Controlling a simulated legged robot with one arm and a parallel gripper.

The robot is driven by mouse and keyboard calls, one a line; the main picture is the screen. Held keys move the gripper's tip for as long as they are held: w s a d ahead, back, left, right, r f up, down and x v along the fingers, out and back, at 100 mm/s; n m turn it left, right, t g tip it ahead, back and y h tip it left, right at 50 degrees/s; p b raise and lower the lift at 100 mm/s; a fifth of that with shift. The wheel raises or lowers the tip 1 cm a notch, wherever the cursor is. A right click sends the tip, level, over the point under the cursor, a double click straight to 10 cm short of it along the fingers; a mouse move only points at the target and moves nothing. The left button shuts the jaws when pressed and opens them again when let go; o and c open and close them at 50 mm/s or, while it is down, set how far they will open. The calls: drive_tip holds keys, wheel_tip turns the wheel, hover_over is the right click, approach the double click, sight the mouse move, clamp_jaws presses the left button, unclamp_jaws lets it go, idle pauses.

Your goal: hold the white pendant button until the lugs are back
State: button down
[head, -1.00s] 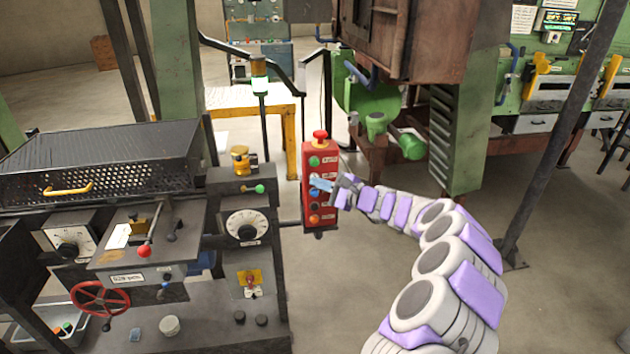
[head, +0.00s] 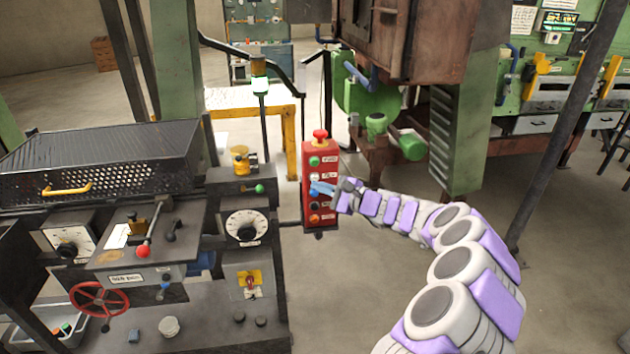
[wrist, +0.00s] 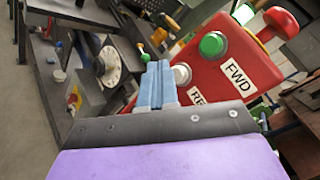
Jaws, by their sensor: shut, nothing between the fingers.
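The red pendant box (head: 321,215) hangs upright, with a red mushroom button on top and a column of coloured buttons. The white button (head: 314,177) is second from the top, under the green FWD button. The white button also shows in the wrist view (wrist: 181,75), beside a partly hidden label starting "RE". My gripper (head: 317,187) is in front of the pendant, its blue fingers shut and empty. In the wrist view, the fingertips (wrist: 158,66) lie just left of the white button. Contact with the button cannot be told. I cannot make out the lugs.
A dark machine bench (head: 230,320) with a dial, levers and a red handwheel (head: 99,299) stands left of the pendant. A green louvred post (head: 455,140) stands behind my arm. A slanted dark post (head: 560,130) is at right. The floor near my arm is open.

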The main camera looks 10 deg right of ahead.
drive_tip(key=s+b, duration=0.1)
drive_tip(key=s, duration=0.4)
idle(0.3)
drive_tip(key=s+a+r+n+g+y, duration=0.1)
drive_tip(key=s+a+r+n+g, duration=0.3)
drive_tip(key=s+a, duration=0.3)
drive_tip(key=s+a+r+n+g+y, duration=0.1)
drive_tip(key=s+a+r+n+g, duration=0.2)
drive_tip(key=s+a+r+n, duration=0.25)
drive_tip(key=s+a+f+n+g+h, duration=0.2)
drive_tip(key=s+a, duration=0.1)
drive_tip(key=s, duration=0.4)
drive_tip(key=s+a+f+n+g+h, duration=0.1)
drive_tip(key=s+a+f+n+g, duration=0.15)
drive_tip(key=s, duration=0.45)
drive_tip(key=s+d+f+n+h, duration=0.1)
drive_tip(key=s+d+f+h, duration=0.1)
drive_tip(key=s+d, duration=0.3)
drive_tip(key=s+d+f+n+g+h, duration=0.1)
drive_tip(key=s+d+f+h, duration=0.2)
drive_tip(key=s, duration=0.8)
drive_tip(key=s+d+f+n+g+h, duration=0.1)
drive_tip(key=s+d+f+h, duration=0.2)
drive_tip(key=s+d+h, duration=0.3)
drive_tip(key=s+d, duration=0.2)
drive_tip(key=d, duration=0.1)
drive_tip(key=shift+f, duration=0.15)
